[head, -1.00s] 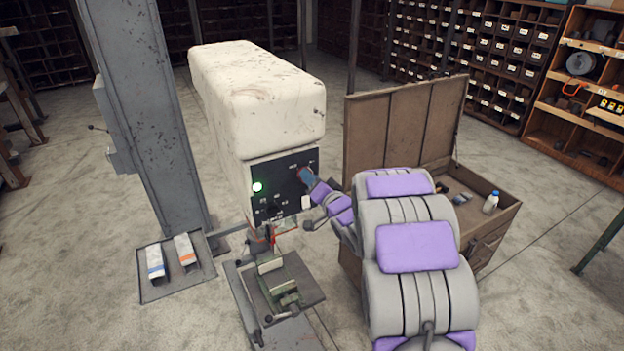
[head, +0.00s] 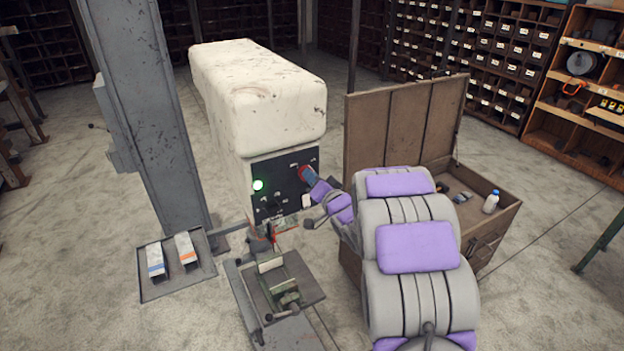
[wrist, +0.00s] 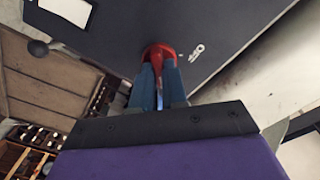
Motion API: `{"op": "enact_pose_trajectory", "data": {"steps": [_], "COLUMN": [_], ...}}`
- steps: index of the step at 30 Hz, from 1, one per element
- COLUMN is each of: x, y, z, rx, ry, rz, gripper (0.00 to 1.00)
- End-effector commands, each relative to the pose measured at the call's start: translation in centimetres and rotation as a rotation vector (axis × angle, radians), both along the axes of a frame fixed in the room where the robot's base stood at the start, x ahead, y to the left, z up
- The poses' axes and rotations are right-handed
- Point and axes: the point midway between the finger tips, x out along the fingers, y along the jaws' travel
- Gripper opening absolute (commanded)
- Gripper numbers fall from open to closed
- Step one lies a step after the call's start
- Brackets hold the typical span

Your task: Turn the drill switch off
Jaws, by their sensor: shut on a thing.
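The drill press has a white head (head: 258,100) with a black control panel (head: 280,185). A green lamp (head: 258,185) glows on the panel's left. The red rotary switch (head: 303,171) is at the panel's upper right; it also shows in the wrist view (wrist: 157,52), right at my fingertips. My gripper (head: 308,175) has its blue fingers closed around part of the switch; in the wrist view the gripper (wrist: 157,75) shows red between the fingers. The fingers partly hide the switch, so its exact setting is hard to read.
A brown open-lidded tool chest (head: 402,125) stands right of the drill, close behind my arm. A vise (head: 278,280) sits on the drill table below the panel. A grey column (head: 150,110) and a tray (head: 180,285) with two boxes are at left.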

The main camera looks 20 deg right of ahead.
Motion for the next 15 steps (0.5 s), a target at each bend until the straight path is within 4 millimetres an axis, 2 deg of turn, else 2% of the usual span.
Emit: {"op": "enact_pose_trajectory", "data": {"steps": [8,15], "x": [-0.06,-0.05], "y": [0.05,0.18], "z": [-0.53,-0.56], "rx": [-0.149,-0.365], "ry": [-0.013,-0.041], "rz": [0.0,0.0], "gripper": [0.0,0.0]}}
